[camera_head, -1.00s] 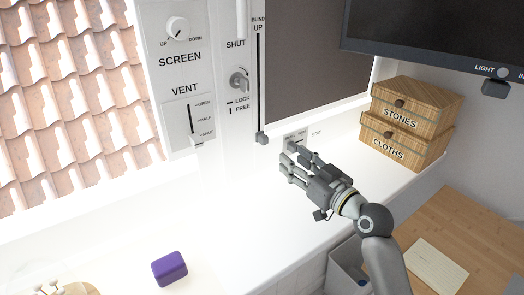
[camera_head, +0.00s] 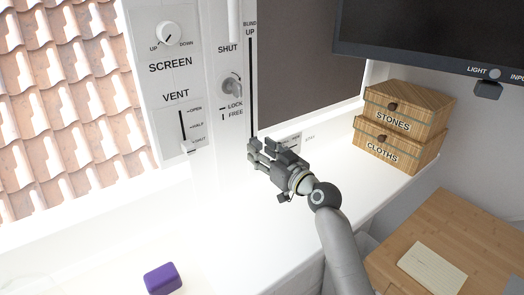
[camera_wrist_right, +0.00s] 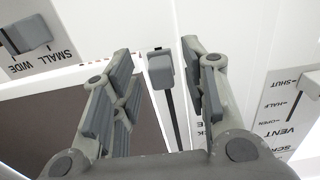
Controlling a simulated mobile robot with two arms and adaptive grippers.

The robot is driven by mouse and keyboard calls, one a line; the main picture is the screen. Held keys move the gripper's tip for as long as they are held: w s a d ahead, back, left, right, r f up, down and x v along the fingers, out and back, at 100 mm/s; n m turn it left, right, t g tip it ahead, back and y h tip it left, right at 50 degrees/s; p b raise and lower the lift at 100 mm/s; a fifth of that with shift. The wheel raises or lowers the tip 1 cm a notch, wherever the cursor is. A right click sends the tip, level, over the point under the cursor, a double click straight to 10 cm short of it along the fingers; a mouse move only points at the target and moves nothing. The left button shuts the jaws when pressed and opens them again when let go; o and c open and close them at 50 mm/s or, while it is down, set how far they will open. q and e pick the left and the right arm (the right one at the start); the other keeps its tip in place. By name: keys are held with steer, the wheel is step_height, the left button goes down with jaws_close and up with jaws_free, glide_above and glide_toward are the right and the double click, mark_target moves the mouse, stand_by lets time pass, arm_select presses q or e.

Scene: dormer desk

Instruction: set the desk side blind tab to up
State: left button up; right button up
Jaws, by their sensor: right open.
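The blind's vertical slot (camera_head: 251,85), marked BLIND UP at its top, runs down the frame between the two windows. Its grey tab (camera_wrist_right: 160,72) shows in the wrist view at one end of the slot, between my right gripper's fingers (camera_wrist_right: 158,55). The fingers are open, with a gap on both sides of the tab. In the head view my right gripper (camera_head: 259,152) is at the slot's bottom end and hides the tab. The dark blind (camera_head: 300,70) covers the window pane right of the slot. My left gripper is out of view.
Left of the slot are the lock knob (camera_head: 231,87), the VENT slider (camera_head: 187,147) and the SCREEN knob (camera_head: 168,33). A SMALL/WIDE slider (camera_wrist_right: 30,33) is close by. Wooden boxes (camera_head: 405,115) stand right, below a monitor (camera_head: 430,35). A purple block (camera_head: 162,278) lies on the white sill.

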steer(key=shift+w+a, duration=0.15)
steer(key=shift+w, duration=0.1)
jaws_close()
steer(key=shift+r, duration=0.1)
step_height(320, 180, up, 27)
steer(key=p, duration=1.7)
steer(key=shift+c, duration=0.5)
jaws_free()
steer(key=shift+o, duration=0.5)
steer(key=shift+f, duration=0.3)
